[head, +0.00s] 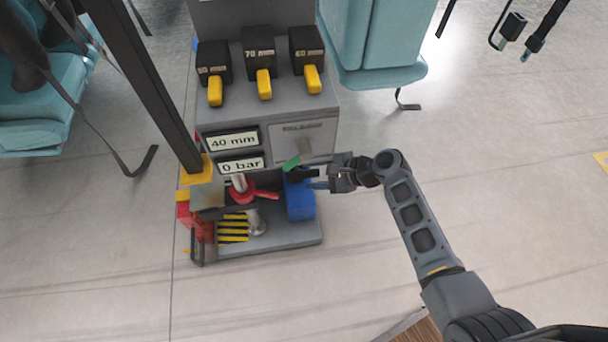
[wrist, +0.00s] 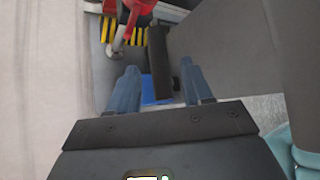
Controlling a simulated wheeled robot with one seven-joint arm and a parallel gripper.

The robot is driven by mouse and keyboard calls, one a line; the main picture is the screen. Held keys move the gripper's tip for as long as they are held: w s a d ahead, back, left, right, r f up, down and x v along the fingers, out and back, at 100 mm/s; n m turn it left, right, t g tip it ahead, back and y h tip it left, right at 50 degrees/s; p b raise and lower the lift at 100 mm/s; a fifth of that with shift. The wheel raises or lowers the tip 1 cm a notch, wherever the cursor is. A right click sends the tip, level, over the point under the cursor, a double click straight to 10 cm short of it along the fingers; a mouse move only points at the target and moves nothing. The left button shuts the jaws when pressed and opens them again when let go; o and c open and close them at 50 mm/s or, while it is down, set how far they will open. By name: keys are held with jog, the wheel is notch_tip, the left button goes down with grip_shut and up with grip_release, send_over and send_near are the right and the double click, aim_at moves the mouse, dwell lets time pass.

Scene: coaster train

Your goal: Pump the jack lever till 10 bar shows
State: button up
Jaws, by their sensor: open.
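The grey jack unit (head: 268,240) stands on the floor in the head view. Its lower display (head: 240,166) reads 0 bar. My gripper (head: 316,183) is at the unit's right side, just above a blue block (head: 300,205). In the wrist view my gripper (wrist: 161,88) is open, with a black bar (wrist: 159,72) between its fingers; I cannot tell whether they touch it. This bar looks like the lever; its far part also shows in the head view (head: 300,174). A red handle (head: 262,195) is left of it and also shows in the wrist view (wrist: 136,12).
The upper display (head: 233,141) reads 40 mm. Black blocks with yellow tabs (head: 264,84) sit on top of the unit. A green lever (head: 292,162) is close by my gripper. A dark post (head: 145,85) rises at left.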

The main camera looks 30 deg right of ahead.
aim_at(307, 175)
jog(key=shift+b+x, duration=0.5)
jog(key=shift+x, duration=1.55)
jog(key=shift+c, duration=0.3)
grip_shut()
jog(key=shift+s, duration=0.1)
